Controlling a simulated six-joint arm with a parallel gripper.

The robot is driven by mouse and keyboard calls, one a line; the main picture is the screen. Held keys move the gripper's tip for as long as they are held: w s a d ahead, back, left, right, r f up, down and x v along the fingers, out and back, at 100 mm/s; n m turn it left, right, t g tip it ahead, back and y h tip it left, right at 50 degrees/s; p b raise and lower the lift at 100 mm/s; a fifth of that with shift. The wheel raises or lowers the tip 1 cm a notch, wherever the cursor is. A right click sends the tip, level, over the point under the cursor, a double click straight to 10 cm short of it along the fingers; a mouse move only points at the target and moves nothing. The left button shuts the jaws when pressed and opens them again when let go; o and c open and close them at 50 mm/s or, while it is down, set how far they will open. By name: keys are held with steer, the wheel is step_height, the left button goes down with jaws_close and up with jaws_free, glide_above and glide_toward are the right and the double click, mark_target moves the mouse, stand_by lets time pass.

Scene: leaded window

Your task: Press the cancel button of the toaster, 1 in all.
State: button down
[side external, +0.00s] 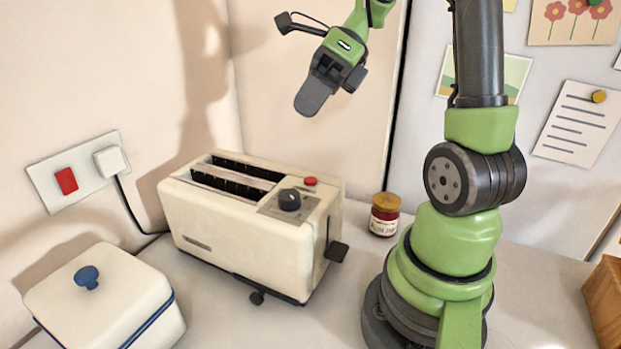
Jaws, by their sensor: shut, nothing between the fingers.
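The cream toaster (248,238) stands on the counter left of my base, with two dark slots in its top. A red button (310,181) sits on its top panel, behind a black knob (289,199); no label can be read on it. My gripper (309,104) is shut and empty, in the air above the toaster's right end, apart from the button, fingers pointing down and slightly left.
A jam jar (385,215) stands right of the toaster, near my base. A white box with a blue knob (104,300) is at front left. A wall socket (79,171) has a plug and cord. A wooden block (605,300) is at the right edge. The air above the toaster is clear.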

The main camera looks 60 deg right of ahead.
mark_target(310, 177)
steer(key=shift+d+f, duration=0.1)
stand_by(0.3)
steer(key=shift+f, duration=4.35)
steer(key=shift+f, duration=0.4)
steer(key=shift+f, duration=0.4)
steer(key=shift+r, duration=0.85)
steer(key=shift+r, duration=0.1)
